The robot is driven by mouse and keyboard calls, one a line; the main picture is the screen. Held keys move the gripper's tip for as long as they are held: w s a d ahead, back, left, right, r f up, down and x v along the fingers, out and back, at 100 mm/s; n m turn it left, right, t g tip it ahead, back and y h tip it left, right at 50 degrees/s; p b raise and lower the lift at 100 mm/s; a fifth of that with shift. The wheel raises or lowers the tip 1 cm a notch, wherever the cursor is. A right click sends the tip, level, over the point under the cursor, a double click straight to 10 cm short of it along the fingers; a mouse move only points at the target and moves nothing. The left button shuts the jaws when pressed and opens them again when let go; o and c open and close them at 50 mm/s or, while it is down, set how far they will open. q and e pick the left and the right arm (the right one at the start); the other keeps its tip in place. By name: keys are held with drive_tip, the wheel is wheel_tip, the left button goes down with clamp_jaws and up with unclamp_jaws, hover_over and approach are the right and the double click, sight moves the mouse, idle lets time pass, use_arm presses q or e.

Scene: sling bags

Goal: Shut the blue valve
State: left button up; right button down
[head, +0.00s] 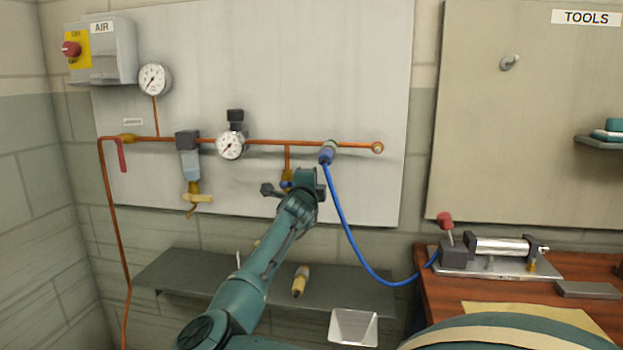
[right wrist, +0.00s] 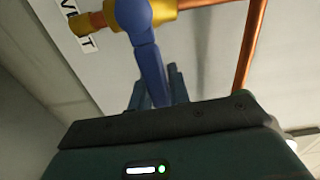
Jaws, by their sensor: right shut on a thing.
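The blue valve (head: 286,184) sits at the lower end of a short copper drop pipe, mostly hidden behind my gripper. In the right wrist view its long blue handle (right wrist: 147,55) runs from the brass body (right wrist: 165,6) down between the gripper's fingers. My right gripper (right wrist: 158,92) is shut on the handle near its free end, with a dark finger on each side. In the head view the right gripper (head: 297,186) is at the board, just below the main pipe. My left gripper is not in view.
A copper pipe (head: 265,142) runs across the board, with gauges (head: 230,145), a filter (head: 190,162) and a red handle (head: 122,155). A blue hose (head: 345,225) hangs right of my gripper and leads to the bench (head: 430,290). A grey shelf (head: 180,272) is below.

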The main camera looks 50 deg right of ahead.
drive_tip(key=shift+f+m, duration=0.15)
drive_tip(key=shift+m, duration=0.25)
drive_tip(key=c, duration=1.3)
unclamp_jaws()
drive_tip(key=shift+v, duration=6.55)
drive_tip(key=shift+f, duration=0.1)
